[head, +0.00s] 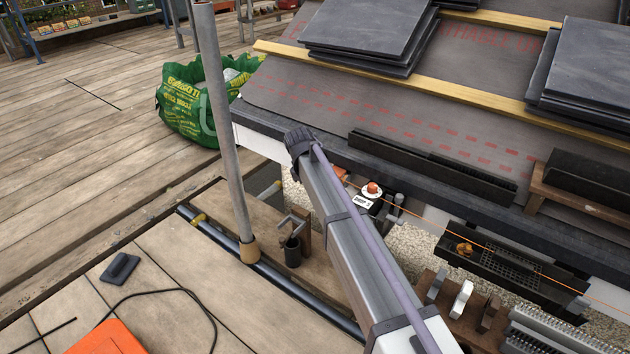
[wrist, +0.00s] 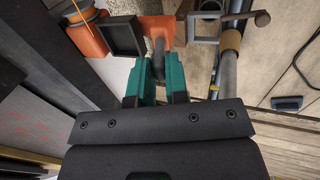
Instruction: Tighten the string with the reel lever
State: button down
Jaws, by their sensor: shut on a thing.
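In the wrist view my gripper (wrist: 159,85) has two teal fingers shut on a dark grey rounded grip, the handle of the reel lever (wrist: 158,55). An orange piece (wrist: 163,32) joins this handle at its top. The orange reel (wrist: 90,38) is at the upper left of the wrist view, beside a dark square frame. The orange string (head: 520,265) runs along the eave in the head view, and a short part of it shows by the reel. In the head view my arm hides the gripper and most of the reel; whether the string is taut is hard to tell.
A metal pole (head: 222,130) stands left of my arm, and a pipe (head: 285,290) runs along the deck edge. Slate stacks (head: 370,35) rest on the roof above.

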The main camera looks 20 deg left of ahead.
jog(key=shift+s+a+f+t+h+b, duration=0.15)
jog(key=shift+s+f+t+h+b, duration=0.35)
jog(key=shift+t+b, duration=1.3)
jog(key=shift+s+a+f+t+h+b, duration=0.1)
jog(key=shift+s+f+t+h+b, duration=0.45)
jog(key=shift+t+b, duration=1.25)
jog(key=shift+s+a+f+t+h+b, duration=0.15)
jog(key=shift+s+f+t+h+b, duration=0.6)
jog(key=shift+b, duration=1.85)
jog(key=shift+w+r+t+y, duration=0.2)
jog(key=shift+w+t+y, duration=0.05)
jog(key=shift+t+y, duration=0.15)
